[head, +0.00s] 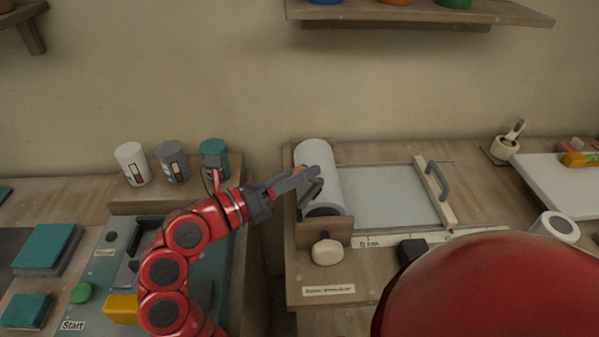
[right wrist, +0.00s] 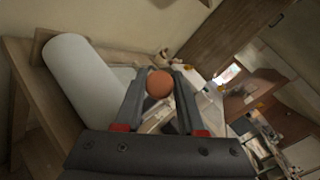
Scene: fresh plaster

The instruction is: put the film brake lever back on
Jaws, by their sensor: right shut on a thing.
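My right gripper (head: 313,182) reaches in from the left and has its fingertips over the grey-white film roll (head: 318,158). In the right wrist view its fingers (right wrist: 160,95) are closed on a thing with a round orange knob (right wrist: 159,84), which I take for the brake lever. Most of the lever is hidden by the fingers. The roll lies in a wooden holder (head: 330,230) and also shows at the left of the wrist view (right wrist: 85,85). I cannot tell whether the lever touches the holder. My left gripper is not in view.
A glass-like panel with a grey handle (head: 437,180) lies right of the roll. A pale rounded block (head: 326,252) sits before the holder. Three cups, one of them white (head: 131,164), stand at the left. A shelf (head: 420,12) hangs above.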

